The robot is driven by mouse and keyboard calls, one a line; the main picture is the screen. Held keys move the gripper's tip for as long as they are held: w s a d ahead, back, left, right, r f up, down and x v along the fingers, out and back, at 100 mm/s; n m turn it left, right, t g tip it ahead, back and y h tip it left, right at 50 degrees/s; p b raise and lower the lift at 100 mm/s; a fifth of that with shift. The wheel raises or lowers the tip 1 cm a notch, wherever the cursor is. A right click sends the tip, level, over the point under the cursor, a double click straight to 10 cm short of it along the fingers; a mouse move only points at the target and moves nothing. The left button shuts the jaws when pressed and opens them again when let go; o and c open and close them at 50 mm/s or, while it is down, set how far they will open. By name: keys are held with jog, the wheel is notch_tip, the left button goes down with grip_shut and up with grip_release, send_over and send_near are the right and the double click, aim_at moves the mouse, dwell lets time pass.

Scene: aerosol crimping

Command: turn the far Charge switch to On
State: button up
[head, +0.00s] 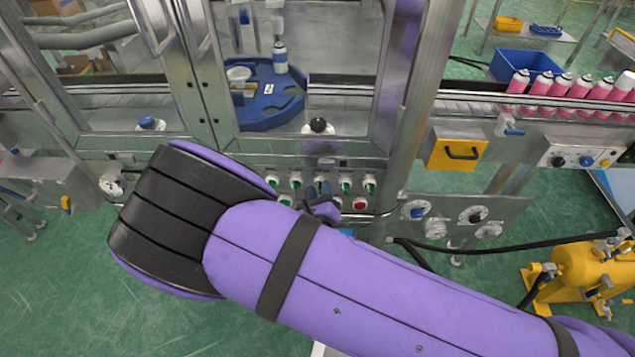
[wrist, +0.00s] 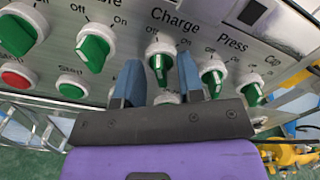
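The Charge switch (wrist: 159,64) is a green knob on a white collar, under the "Charge" label on the grey panel, in the wrist view. Off and On marks are printed above it. My gripper (wrist: 158,80) is open, with one blue finger on each side of this knob. A gap shows beside the knob on both sides, so it does not look gripped. Its exact pointer setting is hard to read. In the head view my gripper (head: 320,191) is at the panel's switch row, small and partly covered by my purple arm.
Similar green switches stand close by, including the Press switch (wrist: 212,77) on the right and another (wrist: 95,46) on the left. A red button (wrist: 18,77) and a green button (wrist: 72,89) sit below the row. A yellow box (head: 454,150) is right of the panel.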

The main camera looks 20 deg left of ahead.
jog(key=shift+w, duration=0.1)
grip_shut()
dwell(0.3)
jog(key=m, duration=0.5)
jog(key=shift+d+m, duration=0.1)
jog(key=shift+m, duration=0.2)
jog(key=m, duration=0.6)
dwell(0.4)
